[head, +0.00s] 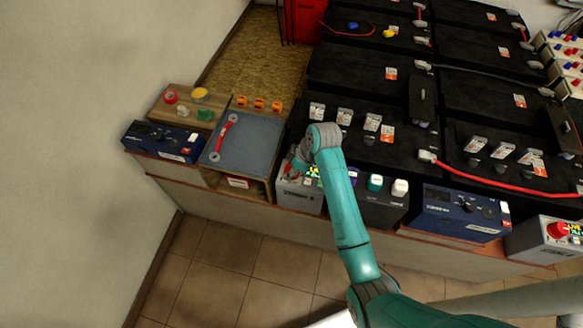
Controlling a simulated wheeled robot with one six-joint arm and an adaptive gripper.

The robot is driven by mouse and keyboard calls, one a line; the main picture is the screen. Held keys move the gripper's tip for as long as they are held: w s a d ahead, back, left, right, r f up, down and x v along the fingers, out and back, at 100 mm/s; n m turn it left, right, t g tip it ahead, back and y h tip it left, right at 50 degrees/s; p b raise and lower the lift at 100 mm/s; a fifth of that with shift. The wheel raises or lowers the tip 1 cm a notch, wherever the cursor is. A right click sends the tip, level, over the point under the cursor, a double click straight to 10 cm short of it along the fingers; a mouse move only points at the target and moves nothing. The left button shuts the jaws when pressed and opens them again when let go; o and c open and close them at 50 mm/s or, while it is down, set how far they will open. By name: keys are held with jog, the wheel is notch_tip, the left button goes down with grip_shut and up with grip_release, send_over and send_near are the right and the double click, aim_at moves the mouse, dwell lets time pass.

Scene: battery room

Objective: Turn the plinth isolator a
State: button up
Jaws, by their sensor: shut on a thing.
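A grey box (299,198), which appears to be the plinth isolator, stands at the front edge of the bench, left of my arm. My gripper (289,172) is down at the left part of its top and is shut on a small reddish part there, which looks like its knob. The gripper and arm hide most of this part, so its angle cannot be read. A similar grey box (530,240) with a red knob (558,230) stands at the far right, clear of my arm.
Dark blue boxes stand at the left (160,142) and right (460,213) along the front edge. A blue-grey mat (243,145) with a red-handled cable lies left of my gripper. Black batteries (350,75) with terminals and red cables fill the area behind.

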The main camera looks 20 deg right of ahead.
jog(key=m, duration=0.2)
jog(key=m+t+h, duration=0.1)
jog(key=m, duration=0.1)
jog(key=shift+m+h, duration=0.3)
jog(key=m+h, duration=0.1)
jog(key=m, duration=0.2)
jog(key=shift+m, duration=0.3)
jog(key=m+h, duration=0.1)
jog(key=m, duration=0.2)
jog(key=m+h, duration=0.2)
jog(key=m, duration=0.2)
jog(key=o, duration=1.2)
jog(key=shift+c, duration=0.2)
jog(key=shift+r, duration=0.1)
jog(key=v, duration=1.1)
jog(key=shift+r, duration=0.4)
